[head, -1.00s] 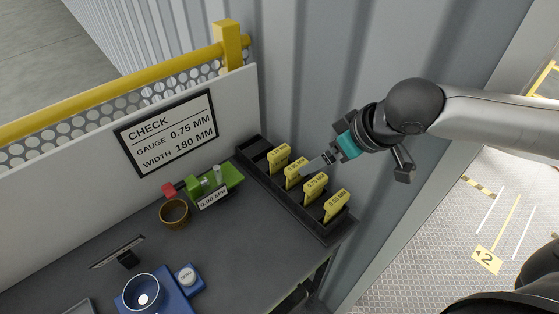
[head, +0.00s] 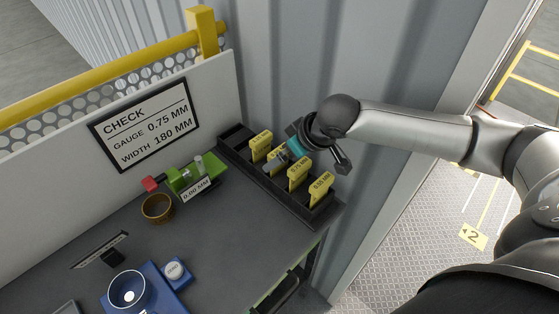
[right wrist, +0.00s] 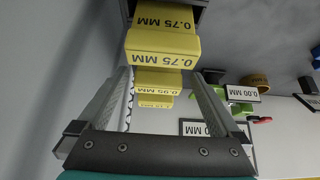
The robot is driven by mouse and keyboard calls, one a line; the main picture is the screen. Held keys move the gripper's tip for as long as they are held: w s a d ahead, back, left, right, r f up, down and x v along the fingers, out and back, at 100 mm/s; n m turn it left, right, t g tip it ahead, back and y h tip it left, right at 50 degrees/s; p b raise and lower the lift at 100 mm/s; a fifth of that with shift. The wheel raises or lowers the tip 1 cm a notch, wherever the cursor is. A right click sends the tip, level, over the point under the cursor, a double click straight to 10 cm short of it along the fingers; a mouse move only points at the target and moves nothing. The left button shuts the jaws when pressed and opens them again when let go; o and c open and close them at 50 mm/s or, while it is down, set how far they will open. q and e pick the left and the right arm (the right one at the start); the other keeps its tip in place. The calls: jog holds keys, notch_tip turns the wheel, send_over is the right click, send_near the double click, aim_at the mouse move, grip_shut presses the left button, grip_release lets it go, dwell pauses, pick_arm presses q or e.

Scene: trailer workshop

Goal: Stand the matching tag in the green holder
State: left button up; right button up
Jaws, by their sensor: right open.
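Several yellow tags stand in a black rack (head: 228,150). The 0.75 MM tag (head: 298,173) is third from the back and also shows large in the right wrist view (right wrist: 161,53). The 0.55 MM tag (head: 321,188) is nearest the front. My right gripper (head: 273,164) is open and empty above the rack, by the second tag, which it partly covers. In the right wrist view its fingertips (right wrist: 161,78) are spread, with the 0.75 MM tag just beyond them. The green holder (head: 181,178) stands left of the rack, with a white 0.00 MM label (head: 197,189) in front.
A sign (head: 146,122) on the white panel reads gauge 0.75 MM, width 180 MM. A brown bowl (head: 157,209) and a red piece (head: 150,184) are beside the holder. A blue device (head: 146,297) stands at the front. The dark bench top (head: 215,240) is clear between it and the rack.

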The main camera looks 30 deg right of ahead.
jog(key=shift+x, duration=1.7)
jog(key=shift+d, duration=0.1)
jog(key=c, duration=1.3)
jog(key=shift+r, duration=0.15)
